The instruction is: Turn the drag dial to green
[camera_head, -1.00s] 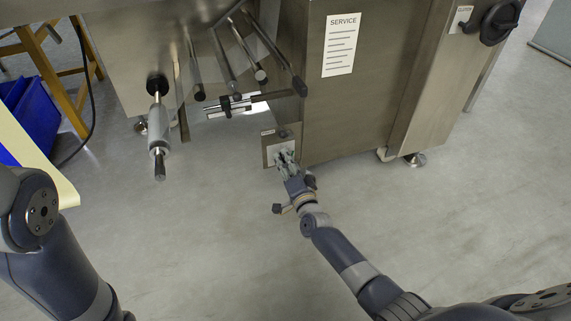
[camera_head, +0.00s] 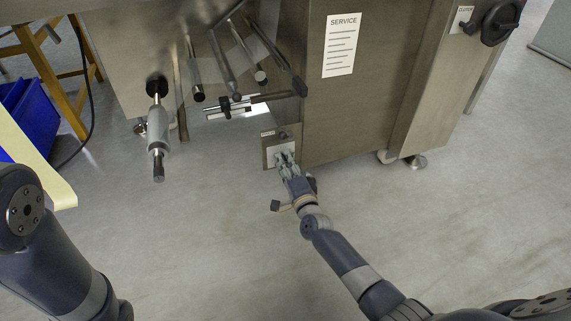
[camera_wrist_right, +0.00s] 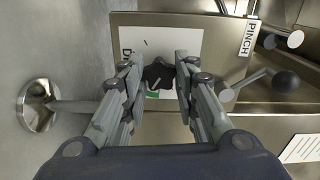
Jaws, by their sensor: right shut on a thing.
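The drag dial is a dark lobed knob (camera_wrist_right: 158,74) on a white label plate (camera_wrist_right: 185,42) in the right wrist view. A small green mark (camera_wrist_right: 152,95) shows just below the knob, and a pale line on the knob points roughly down toward it. The label's lettering is mostly hidden by a finger. My right gripper (camera_wrist_right: 157,72) has a finger on each side of the knob and is shut on it. In the head view, my right gripper (camera_head: 284,158) is at the small panel (camera_head: 269,155) low on the machine. My left gripper is out of view.
A PINCH label (camera_wrist_right: 248,38) and a ball-ended lever (camera_wrist_right: 284,82) are close to the right of the plate. Steel rods and a roller (camera_head: 159,140) stick out left of the panel. The machine's SERVICE cabinet (camera_head: 370,95) stands to the right. The floor in front is clear.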

